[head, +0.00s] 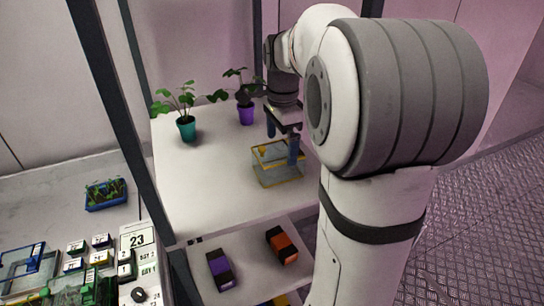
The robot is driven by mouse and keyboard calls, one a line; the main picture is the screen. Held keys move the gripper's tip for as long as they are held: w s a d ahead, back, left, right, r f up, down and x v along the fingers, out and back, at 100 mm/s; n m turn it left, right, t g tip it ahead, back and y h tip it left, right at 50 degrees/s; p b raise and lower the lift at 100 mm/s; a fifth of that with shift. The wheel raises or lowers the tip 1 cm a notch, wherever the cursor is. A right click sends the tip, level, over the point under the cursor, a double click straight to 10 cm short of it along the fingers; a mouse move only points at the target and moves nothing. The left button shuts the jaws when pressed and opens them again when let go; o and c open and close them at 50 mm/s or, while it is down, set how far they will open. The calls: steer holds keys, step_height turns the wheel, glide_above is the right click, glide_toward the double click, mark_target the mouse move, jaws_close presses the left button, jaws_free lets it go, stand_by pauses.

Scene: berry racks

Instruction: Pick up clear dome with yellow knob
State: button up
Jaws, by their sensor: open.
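The clear dome (276,172) is a see-through box with yellow edges, standing on the white shelf in the head view. Its small yellow knob (263,149) shows on top at the left. My gripper (282,139) is directly at the dome, with its two blue fingers pointing down. One finger is above and behind the dome's top, and the other is in front of its right part. The fingers are apart and the gripper is open. I cannot tell whether either finger touches the dome.
A teal pot (186,128) and a purple pot (246,114) with plants stand at the back of the shelf (205,185). A dark post (112,105) rises at the left. A purple-black box (220,270) and an orange-black box (282,246) lie on a lower shelf. The shelf's left front is clear.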

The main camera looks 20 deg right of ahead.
mark_target(277, 152)
steer(key=f, duration=0.4)
steer(key=a+f, duration=0.1)
steer(key=f, duration=0.1)
steer(key=shift+s+p, duration=0.1)
steer(key=shift+p, duration=0.2)
steer(key=shift+a, duration=0.1)
steer(key=shift+c, duration=0.3)
steer(key=c, duration=0.9)
